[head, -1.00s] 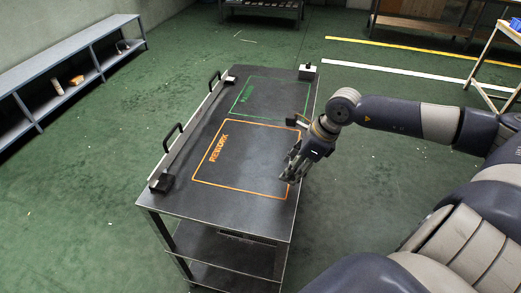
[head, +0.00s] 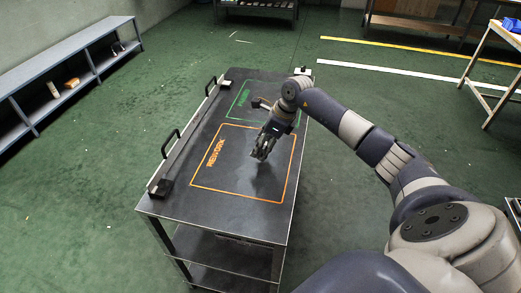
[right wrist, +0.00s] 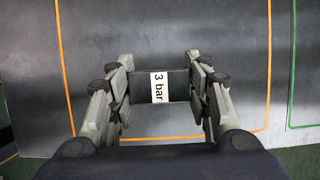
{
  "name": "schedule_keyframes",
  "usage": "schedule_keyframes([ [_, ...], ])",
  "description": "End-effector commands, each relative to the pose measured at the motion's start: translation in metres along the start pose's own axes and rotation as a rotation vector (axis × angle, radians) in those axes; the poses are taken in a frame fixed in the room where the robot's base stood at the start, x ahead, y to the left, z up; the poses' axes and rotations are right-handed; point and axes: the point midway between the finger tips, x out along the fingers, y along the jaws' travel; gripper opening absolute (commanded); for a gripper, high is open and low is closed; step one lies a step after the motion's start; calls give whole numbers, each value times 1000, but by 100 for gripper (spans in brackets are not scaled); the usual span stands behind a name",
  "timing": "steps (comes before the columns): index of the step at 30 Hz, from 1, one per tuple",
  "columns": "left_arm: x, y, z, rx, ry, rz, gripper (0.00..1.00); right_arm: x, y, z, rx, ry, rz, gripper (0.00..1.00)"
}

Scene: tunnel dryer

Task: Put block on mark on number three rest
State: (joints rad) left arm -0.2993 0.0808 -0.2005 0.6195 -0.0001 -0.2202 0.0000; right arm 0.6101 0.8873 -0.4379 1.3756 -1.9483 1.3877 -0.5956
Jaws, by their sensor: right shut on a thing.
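My right gripper (head: 260,155) hangs over the orange outlined area of the dark table. In the right wrist view the gripper (right wrist: 160,88) is shut on a dark block (right wrist: 180,88) with a white label reading "3 bar". The block sits between the two fingers, its label facing the camera. In the head view I cannot make the block out from the fingers. No mark or rest numbered three can be read in these frames. My left gripper is not in view.
The table (head: 228,226) bears an orange "REWORK" outline (head: 240,196) and, behind it, a green outline (head: 236,103). A rail (head: 188,138) with black upright handles runs along its left edge. A small black-and-white piece (head: 302,72) stands at the far right corner. A low shelf (head: 60,55) stands left.

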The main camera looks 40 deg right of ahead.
Motion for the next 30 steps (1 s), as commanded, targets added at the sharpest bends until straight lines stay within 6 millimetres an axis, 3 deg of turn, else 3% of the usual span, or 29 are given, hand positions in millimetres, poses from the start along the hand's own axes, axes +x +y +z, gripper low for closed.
schedule_keyframes([
  [8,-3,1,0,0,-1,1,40,6,-8,7,-2,-2,0,0],
  [16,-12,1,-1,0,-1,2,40,34,-8,-4,0,-3,1,0],
  [26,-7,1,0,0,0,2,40,38,-8,-6,-2,-3,-1,0],
  [27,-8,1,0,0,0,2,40,39,-8,-8,-2,1,1,50],
  [29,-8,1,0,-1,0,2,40,38,-8,-8,-2,1,1,63],
  [30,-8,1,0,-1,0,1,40,38,-8,-8,-2,1,1,66],
])
